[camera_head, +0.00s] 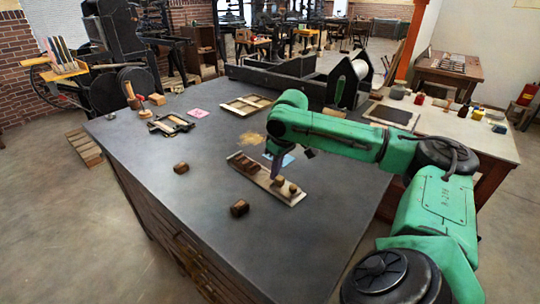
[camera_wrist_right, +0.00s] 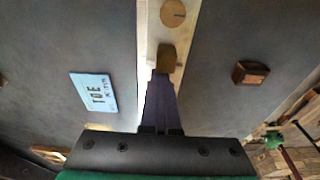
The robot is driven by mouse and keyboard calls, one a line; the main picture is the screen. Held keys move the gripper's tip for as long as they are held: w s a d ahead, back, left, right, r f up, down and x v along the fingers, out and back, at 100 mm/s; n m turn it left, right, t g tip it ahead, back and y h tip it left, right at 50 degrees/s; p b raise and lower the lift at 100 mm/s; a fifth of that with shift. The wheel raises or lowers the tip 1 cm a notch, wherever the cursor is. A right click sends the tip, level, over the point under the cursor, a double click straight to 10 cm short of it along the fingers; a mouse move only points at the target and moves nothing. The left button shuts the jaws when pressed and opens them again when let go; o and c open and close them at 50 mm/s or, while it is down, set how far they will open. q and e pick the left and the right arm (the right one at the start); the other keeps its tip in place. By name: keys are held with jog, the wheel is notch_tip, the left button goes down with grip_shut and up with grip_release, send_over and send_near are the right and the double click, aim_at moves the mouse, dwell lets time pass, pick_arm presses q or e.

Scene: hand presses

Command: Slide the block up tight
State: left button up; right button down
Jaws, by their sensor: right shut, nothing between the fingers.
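A long, narrow wooden tray (camera_head: 248,174) lies slantwise on the dark table, with dark wooden blocks (camera_head: 245,163) in its far left part. A small tan-topped block (camera_head: 280,181) sits in its near right part, beside a round knob (camera_head: 293,188). My right gripper (camera_head: 275,177) is shut and empty, pointing down over the tray between the dark blocks and the tan-topped block. In the right wrist view its fingertips (camera_wrist_right: 161,80) are right at the brown block (camera_wrist_right: 166,57); I cannot tell whether they touch. The knob (camera_wrist_right: 173,13) is beyond. My left gripper is out of view.
Two loose wooden blocks (camera_head: 181,168) (camera_head: 239,208) lie on the table left and front of the tray. A blue card (camera_wrist_right: 93,92) lies beside the tray. Wooden frames (camera_head: 247,105) and a pink card (camera_head: 198,113) lie farther back. The table's front is clear.

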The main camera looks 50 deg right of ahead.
aim_at(294, 186)
jog(key=shift+s+b, duration=0.95)
jog(key=shift+s, duration=1.45)
dwell(1.9)
jog(key=shift+s, duration=1.15)
dwell(0.8)
jog(key=shift+s, duration=1.05)
dwell(0.7)
